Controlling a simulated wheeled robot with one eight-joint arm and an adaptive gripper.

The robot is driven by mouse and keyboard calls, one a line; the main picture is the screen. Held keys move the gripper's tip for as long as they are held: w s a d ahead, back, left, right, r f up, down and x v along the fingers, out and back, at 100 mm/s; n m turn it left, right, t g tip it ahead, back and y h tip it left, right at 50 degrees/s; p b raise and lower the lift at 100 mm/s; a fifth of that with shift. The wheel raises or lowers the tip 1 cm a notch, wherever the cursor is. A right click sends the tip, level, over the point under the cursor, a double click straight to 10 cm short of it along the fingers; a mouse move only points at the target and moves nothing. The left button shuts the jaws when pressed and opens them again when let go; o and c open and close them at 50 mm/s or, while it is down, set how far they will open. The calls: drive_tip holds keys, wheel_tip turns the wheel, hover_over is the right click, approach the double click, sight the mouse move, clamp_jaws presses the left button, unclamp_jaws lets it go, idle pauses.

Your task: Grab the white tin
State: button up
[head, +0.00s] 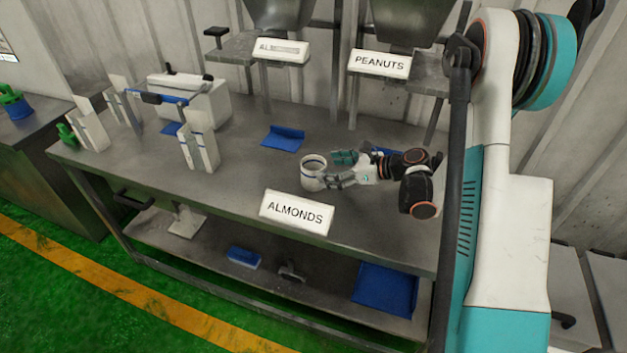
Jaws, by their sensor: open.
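The white tin (313,174) is a small round container with dark bands, standing upright on the grey metal table (250,165). My gripper (333,180) comes in from the right, low over the table, with its fingers at the tin's right side. The jaws are open. I cannot tell whether a finger touches the tin. Part of the tin's lower right side is hidden behind the gripper.
An ALMONDS sign (297,212) stands in front of the tin at the table's edge. White holders (200,150) and a white machine (190,100) stand left. A PEANUTS sign (380,64) hangs behind.

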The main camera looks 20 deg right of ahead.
sight(315, 172)
drive_tip(key=shift+w+a+f, duration=0.25)
drive_tip(key=shift+w+a, duration=0.1)
drive_tip(key=shift+a, duration=0.1)
drive_tip(key=x, duration=0.1)
drive_tip(key=b+x, duration=0.1)
drive_tip(key=x, duration=0.1)
drive_tip(key=b+x, duration=0.1)
drive_tip(key=shift+a+f, duration=0.3)
drive_tip(key=shift+f, duration=0.15)
drive_tip(key=shift+w+a, duration=0.2)
drive_tip(key=c, duration=1.2)
